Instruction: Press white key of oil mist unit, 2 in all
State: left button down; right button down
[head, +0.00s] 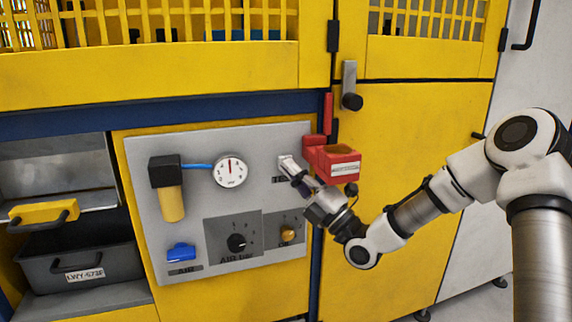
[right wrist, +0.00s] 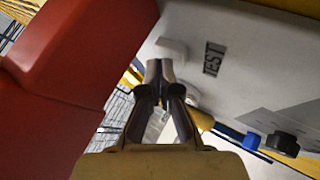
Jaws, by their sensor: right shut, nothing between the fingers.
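The grey panel (head: 200,235) stands on the yellow machine front and carries the unit's parts. In the right wrist view, a pale white key (right wrist: 172,47) sits on the panel beside a TEST label (right wrist: 213,58). My right gripper (right wrist: 160,72) is shut and empty, its fingertips just below the key in that picture; I cannot tell whether they touch it. My left gripper is not in view.
A red box (head: 332,162) is close to the right gripper, and fills the left of the wrist view (right wrist: 75,50). The panel also holds a gauge (head: 231,171), a black-and-yellow cylinder (head: 170,200), a blue knob (head: 181,252) and a black dial (head: 237,242).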

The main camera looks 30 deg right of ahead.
jog(key=shift+w+d, duration=0.1)
jog(key=shift+w, duration=0.1)
dwell(0.5)
jog(key=shift+s+a, duration=0.2)
jog(key=shift+s, duration=0.55)
jog(key=s+p, duration=0.1)
jog(key=s, duration=0.1)
jog(key=s+a, duration=0.1)
jog(key=s, duration=0.2)
jog(key=shift+a+p, duration=0.1)
jog(key=shift+p, duration=0.3)
dwell(1.3)
